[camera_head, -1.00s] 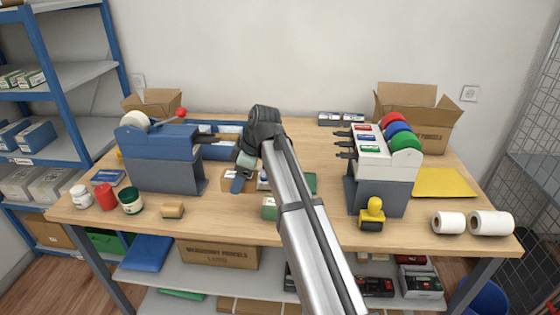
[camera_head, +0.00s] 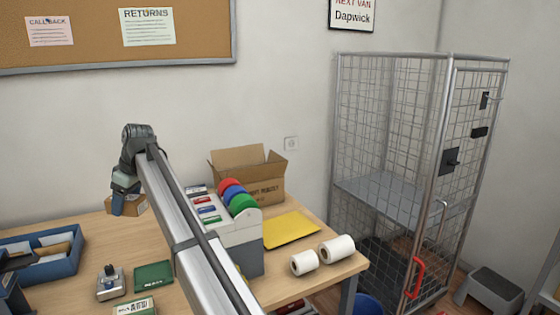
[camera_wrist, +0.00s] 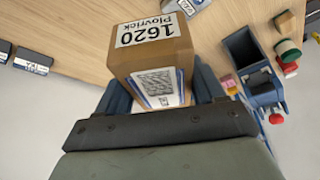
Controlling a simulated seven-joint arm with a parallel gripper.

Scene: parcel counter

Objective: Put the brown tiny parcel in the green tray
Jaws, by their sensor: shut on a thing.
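My gripper (camera_head: 122,203) is shut on a small brown parcel (camera_head: 136,204) above the back of the table. In the wrist view the brown parcel (camera_wrist: 150,55) sits between the two blue fingers of my gripper (camera_wrist: 160,88). It has a white label reading 1620 Plovrick and another label with a printed code; its far side is hidden. A flat dark green piece (camera_head: 153,276) lies on the table in the head view, in front of and below my gripper. I cannot tell whether it is the green tray.
A blue tray (camera_head: 72,262) with brown items stands at left. A stamp-like device (camera_head: 110,288) is beside the green piece. A label dispenser (camera_head: 240,238), open carton (camera_head: 262,188), yellow envelope (camera_head: 289,231) and white rolls (camera_head: 337,248) stand right. A wire cage (camera_head: 385,205) is beyond.

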